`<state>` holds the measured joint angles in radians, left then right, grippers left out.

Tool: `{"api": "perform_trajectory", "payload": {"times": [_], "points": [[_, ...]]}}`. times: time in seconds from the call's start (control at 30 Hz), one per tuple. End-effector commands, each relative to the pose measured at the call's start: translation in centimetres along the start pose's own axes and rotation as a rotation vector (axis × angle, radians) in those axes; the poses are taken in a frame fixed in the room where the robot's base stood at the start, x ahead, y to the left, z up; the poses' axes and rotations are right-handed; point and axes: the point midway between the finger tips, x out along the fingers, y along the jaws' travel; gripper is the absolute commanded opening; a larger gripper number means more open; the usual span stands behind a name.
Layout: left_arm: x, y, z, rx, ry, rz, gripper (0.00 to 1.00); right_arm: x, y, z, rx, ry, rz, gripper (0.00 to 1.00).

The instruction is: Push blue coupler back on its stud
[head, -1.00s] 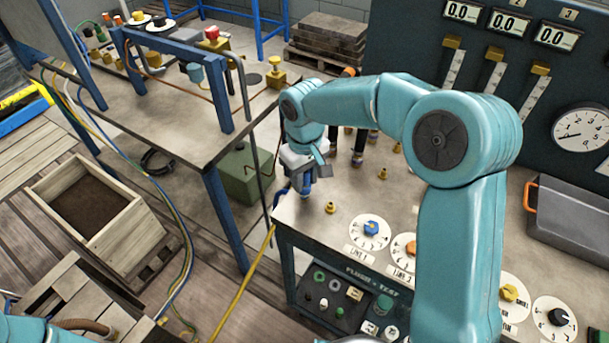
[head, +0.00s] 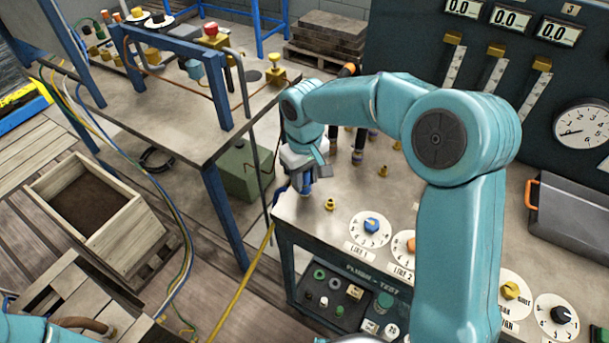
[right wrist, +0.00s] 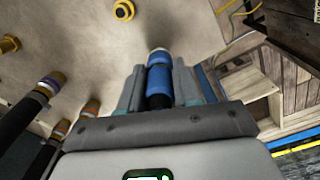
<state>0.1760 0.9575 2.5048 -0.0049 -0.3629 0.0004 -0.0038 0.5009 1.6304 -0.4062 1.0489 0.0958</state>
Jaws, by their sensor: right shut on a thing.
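The blue coupler (right wrist: 159,78) sits between the fingers of my right gripper (right wrist: 157,88) in the right wrist view, with a pale ring at its far end and black at its near end. My right gripper (head: 305,180) is shut on it over the bench's (head: 345,185) near left corner. In the head view only a little blue shows below the fingers. Whether a stud lies under the coupler is hidden. A bare brass stud (head: 330,204) stands just to the right, also seen in the right wrist view (right wrist: 123,10). My left gripper is out of view.
Black hoses with collared ends (right wrist: 50,82) stand close beside the gripper. A blue-knobbed dial (head: 371,226) lies on the bench to the right. A grey tray (head: 570,220) is at the far right. Another table (head: 150,115) and a wooden crate (head: 90,215) are to the left.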

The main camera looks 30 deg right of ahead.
Motion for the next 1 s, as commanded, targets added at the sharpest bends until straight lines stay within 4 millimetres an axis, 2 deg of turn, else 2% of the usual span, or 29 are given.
{"api": "perform_trajectory", "payload": {"times": [0.93,0.97,1.0], "points": [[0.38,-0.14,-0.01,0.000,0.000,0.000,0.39,0.66,0.02,-0.03,0.000,0.002,0.000,0.00],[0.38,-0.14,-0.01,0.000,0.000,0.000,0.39,0.67,0.02,-0.03,0.000,0.002,0.000,0.42],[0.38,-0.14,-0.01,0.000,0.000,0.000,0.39,0.67,0.02,-0.03,0.000,0.001,0.000,0.55]]}}
